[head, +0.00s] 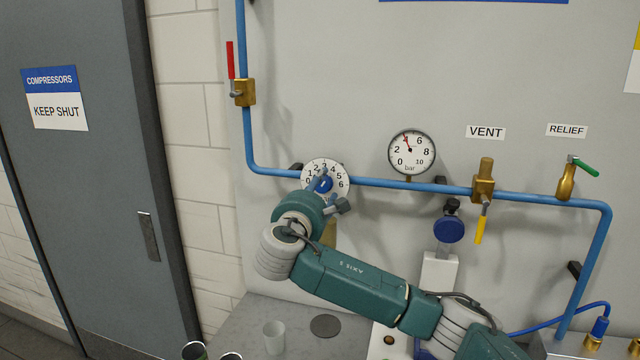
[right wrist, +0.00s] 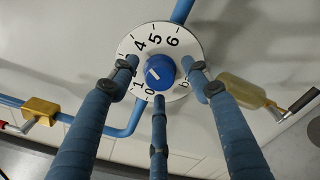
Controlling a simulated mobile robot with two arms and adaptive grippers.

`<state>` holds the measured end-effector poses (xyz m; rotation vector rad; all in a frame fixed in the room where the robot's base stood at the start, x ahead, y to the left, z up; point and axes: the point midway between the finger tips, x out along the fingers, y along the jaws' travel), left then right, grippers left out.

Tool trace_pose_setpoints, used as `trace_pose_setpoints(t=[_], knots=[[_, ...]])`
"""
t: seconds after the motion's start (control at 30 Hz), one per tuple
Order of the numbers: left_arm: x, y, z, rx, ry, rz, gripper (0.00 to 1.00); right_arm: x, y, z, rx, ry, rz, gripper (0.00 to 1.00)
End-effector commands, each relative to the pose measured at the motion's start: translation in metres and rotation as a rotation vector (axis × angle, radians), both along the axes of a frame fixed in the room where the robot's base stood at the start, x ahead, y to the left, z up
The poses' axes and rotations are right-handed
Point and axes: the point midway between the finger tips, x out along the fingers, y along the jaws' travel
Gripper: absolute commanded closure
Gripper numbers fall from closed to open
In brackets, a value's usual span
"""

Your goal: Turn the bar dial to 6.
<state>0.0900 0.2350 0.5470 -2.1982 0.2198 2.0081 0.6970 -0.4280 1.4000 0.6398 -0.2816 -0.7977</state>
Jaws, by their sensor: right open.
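The bar dial (head: 341,170) is a white round plate on the blue pipe, numbered 0 to 6, with a blue knob (head: 325,184) at its centre. In the right wrist view the dial (right wrist: 191,53) and the knob (right wrist: 160,72) show close up. The knob's white mark points left; the nearby numbers are partly hidden by a finger, so I cannot tell the exact setting. My right gripper (head: 323,191) is open in front of the dial, its three fingers spread around the knob and seemingly apart from it. My left gripper is out of view.
A bar gauge (head: 411,152), needle near 4, sits right of the dial. A red-handled valve (head: 244,92) is up left; the vent valve (head: 484,188) and relief valve (head: 567,182) are right. Below, a counter (head: 250,318) holds a pale cup (head: 274,337).

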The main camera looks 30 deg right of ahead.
Motion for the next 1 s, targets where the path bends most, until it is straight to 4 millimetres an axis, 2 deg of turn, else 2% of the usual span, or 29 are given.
trace_pose_setpoints(t=[0.3,0.5,0.53,0.77,1.0], knots=[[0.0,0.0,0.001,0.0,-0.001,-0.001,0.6,0.002,-0.002,-0.001,0.001,0.001,0.001,0.54],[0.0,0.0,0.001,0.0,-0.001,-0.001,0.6,0.002,-0.002,-0.001,0.001,0.001,0.001,0.94],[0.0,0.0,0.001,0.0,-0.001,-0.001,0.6,0.002,-0.002,-0.001,0.001,0.001,0.001,0.97],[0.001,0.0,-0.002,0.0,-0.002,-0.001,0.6,0.002,-0.002,-0.002,0.009,-0.008,0.001,0.97],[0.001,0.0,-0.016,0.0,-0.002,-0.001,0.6,0.002,-0.001,-0.005,0.072,-0.081,0.002,0.97]])
